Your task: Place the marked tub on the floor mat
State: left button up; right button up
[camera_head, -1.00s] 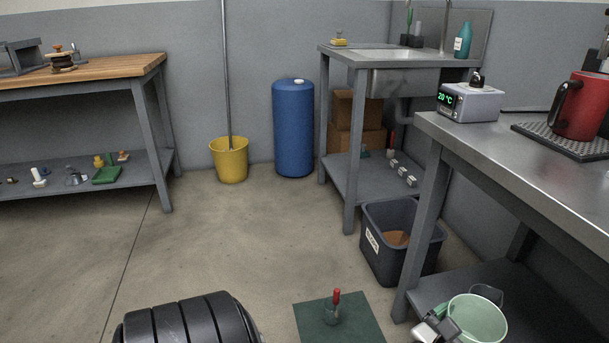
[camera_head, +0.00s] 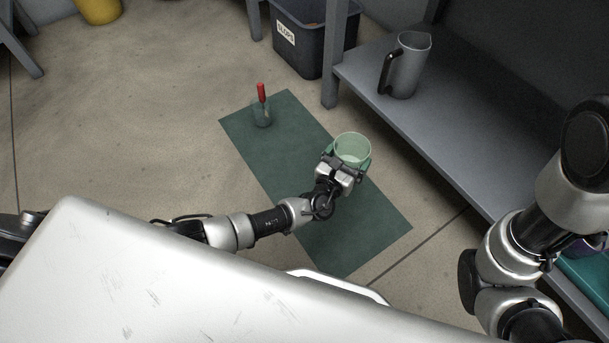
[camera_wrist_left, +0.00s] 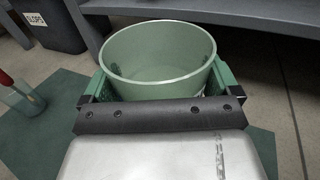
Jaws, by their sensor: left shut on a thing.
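The pale green tub (camera_head: 352,147) is upright between the fingers of my left gripper (camera_head: 345,166). The gripper is shut on it, with one green finger on either side. In the left wrist view the tub (camera_wrist_left: 155,55) shows its open top and looks empty inside. The dark green floor mat (camera_head: 340,235) lies below, and in the head view the tub overlaps its right edge. The tub's base is hidden, so I cannot tell whether it touches the mat. My right arm shows at the right, but its gripper is out of view.
A glass vessel with a red-topped item (camera_head: 262,112) stands on the mat's far left part. A grey jug (camera_head: 407,68) stands on the low shelf (camera_head: 440,120) right of the mat. A dark slops bin (camera_head: 305,40) is behind. The mat's near part is clear.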

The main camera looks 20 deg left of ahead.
pick_arm(q)
jog(key=shift+h, duration=0.3)
jog(key=a+f+b, duration=0.3)
jog(key=f, duration=0.1)
jog(key=w+a+f+b, duration=0.1)
jog(key=a+f+b, duration=0.3)
jog(key=w+a+f+b, duration=0.1)
jog(key=a+f+b, duration=0.3)
jog(key=shift+w+a+f, duration=0.15)
jog(key=shift+f, duration=0.05)
jog(key=shift+r, duration=0.2)
jog(key=shift+f, duration=0.15)
jog(key=o, duration=0.7)
jog(key=shift+c, duration=0.2)
